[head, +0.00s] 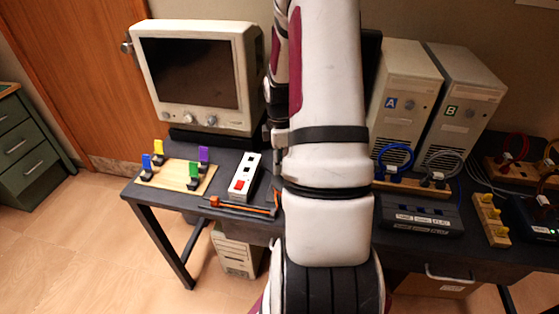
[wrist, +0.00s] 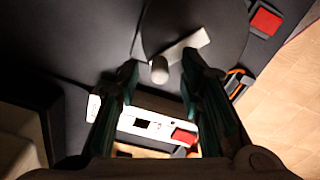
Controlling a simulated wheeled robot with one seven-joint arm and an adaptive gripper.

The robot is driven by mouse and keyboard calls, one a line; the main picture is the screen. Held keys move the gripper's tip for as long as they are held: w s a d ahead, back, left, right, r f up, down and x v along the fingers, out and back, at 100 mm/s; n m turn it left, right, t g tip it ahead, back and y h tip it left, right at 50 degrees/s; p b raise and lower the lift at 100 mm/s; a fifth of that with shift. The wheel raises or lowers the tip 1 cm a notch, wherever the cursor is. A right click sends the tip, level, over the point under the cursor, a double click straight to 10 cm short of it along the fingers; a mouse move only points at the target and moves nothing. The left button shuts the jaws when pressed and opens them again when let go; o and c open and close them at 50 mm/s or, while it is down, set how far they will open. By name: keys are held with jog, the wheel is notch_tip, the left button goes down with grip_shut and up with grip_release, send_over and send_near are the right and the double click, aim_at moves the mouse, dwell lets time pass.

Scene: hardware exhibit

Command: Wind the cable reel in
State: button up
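In the wrist view a dark round disc (wrist: 225,22), which looks like the cable reel, lies on the dark table top. A pale crank bar (wrist: 190,46) crosses it and carries a pale knob (wrist: 159,70) at its left end. My gripper (wrist: 160,66) is open, with one dark green finger on each side of the knob. The knob shows between the fingertips, and I see no clear contact. I cannot tell the height between fingertips and knob. In the head view my arm hides the reel and most of my gripper.
A white switch strip (head: 243,177) stands left of my arm; it shows below the knob in the wrist view (wrist: 150,117). An orange-handled tool (head: 240,207) lies at the front edge. A monitor (head: 195,75), a clip board (head: 175,180) and two computer towers (head: 403,95) stand around.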

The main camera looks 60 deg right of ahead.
grip_shut()
